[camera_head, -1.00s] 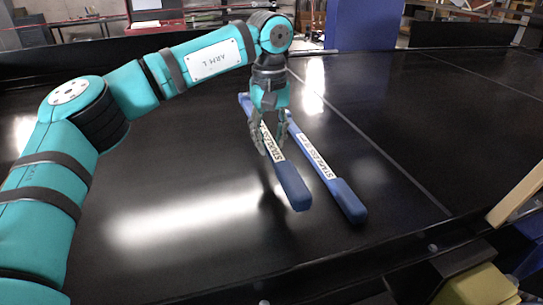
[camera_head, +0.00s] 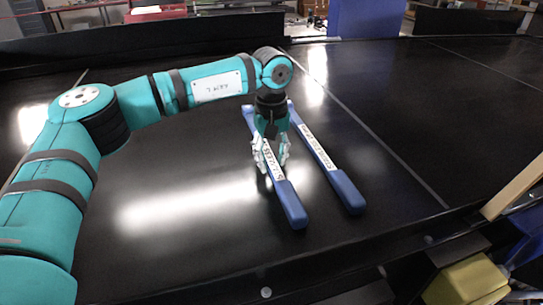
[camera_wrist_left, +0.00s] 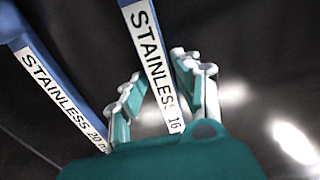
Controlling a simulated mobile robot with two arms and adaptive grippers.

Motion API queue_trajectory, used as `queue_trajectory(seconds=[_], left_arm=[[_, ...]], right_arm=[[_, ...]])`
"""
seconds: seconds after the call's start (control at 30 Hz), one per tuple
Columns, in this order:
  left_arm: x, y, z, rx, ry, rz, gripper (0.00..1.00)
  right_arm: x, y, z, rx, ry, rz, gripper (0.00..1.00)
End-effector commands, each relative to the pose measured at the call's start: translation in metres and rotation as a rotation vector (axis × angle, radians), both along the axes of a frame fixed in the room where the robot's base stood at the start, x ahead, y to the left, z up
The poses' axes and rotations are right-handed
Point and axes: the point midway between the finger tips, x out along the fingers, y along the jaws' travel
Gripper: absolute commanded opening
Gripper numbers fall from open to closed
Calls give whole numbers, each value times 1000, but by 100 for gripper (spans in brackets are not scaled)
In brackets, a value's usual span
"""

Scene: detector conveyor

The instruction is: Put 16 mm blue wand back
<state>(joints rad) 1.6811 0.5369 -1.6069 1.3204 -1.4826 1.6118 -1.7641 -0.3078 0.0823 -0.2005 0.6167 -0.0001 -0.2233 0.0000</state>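The 16 mm blue wand (camera_head: 290,203) has a blue handle and a white "STAINLESS 16" label. It appears to lie on the black conveyor surface. My left gripper (camera_head: 272,168) points down over its label part. In the left wrist view, the wand (camera_wrist_left: 150,45) passes between the two fingers of my gripper (camera_wrist_left: 158,68), with a small gap on each side, so the gripper looks open around it. A second blue wand (camera_head: 347,190), labelled "STAINLESS 20" in the left wrist view (camera_wrist_left: 55,80), lies to the right, roughly parallel. My right gripper is out of view.
The black conveyor surface (camera_head: 180,190) is clear left of the wands and reflects bright lights. A dark rail runs along its near edge. A yellow block (camera_head: 465,282) and a wooden board (camera_head: 515,187) are at the lower right. A blue post (camera_head: 365,18) stands behind.

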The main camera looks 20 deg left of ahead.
Motion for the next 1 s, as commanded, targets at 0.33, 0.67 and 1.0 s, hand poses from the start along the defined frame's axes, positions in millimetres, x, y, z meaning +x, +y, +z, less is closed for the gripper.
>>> queue_trajectory(seconds=[0.33, 0.67, 1.0], left_arm=[[0, 0, 1, 0, 0, 0, 49], [1, -1, 41, -2, -6, 0, 49], [1, -1, 108, 0, -4, 0, 49]], right_arm=[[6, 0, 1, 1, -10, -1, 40], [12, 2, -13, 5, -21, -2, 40], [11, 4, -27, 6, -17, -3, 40]])
